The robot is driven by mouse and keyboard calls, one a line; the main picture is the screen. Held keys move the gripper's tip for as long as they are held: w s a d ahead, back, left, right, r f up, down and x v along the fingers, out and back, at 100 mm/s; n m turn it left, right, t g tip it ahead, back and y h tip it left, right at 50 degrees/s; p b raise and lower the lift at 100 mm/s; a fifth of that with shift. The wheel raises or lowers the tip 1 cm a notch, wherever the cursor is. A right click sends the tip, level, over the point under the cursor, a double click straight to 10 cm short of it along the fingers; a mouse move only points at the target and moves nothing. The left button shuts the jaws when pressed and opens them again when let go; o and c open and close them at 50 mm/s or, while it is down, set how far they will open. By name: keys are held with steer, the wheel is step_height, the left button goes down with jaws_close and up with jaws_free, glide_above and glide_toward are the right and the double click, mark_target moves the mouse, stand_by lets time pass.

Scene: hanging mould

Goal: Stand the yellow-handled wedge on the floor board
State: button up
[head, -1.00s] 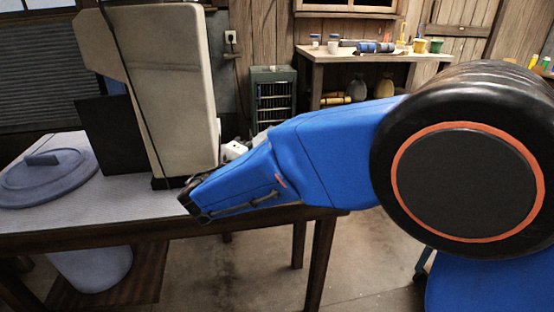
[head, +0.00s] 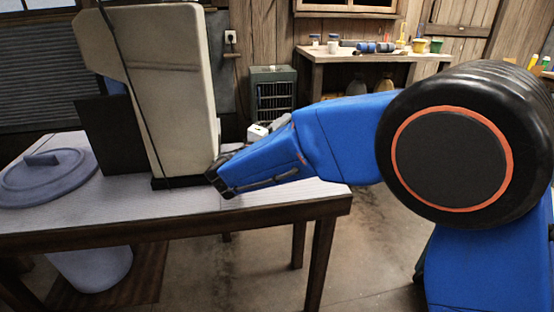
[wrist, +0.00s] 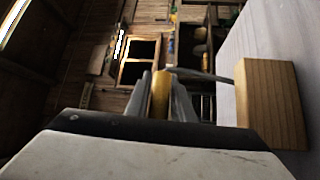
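In the wrist view, a yellow handle (wrist: 160,95) stands between the two grey fingers of my gripper (wrist: 163,98), which look closed on it from both sides. A thin grey bar runs from there towards a light wooden block (wrist: 271,105) at the right, which appears to be the wedge's body. The block is beside a pale surface; whether they touch is unclear. In the head view, my forearm hides the fingers and wedge. The brown floor board (head: 150,280) lies under the table, partly hidden by its edge.
A black panel (head: 110,135) and a blue-grey lid (head: 50,175) are farther left. A pale bucket (head: 92,268) is below. Bare floor lies right of the table.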

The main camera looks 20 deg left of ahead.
steer(key=shift+c, duration=0.6)
jaws_close()
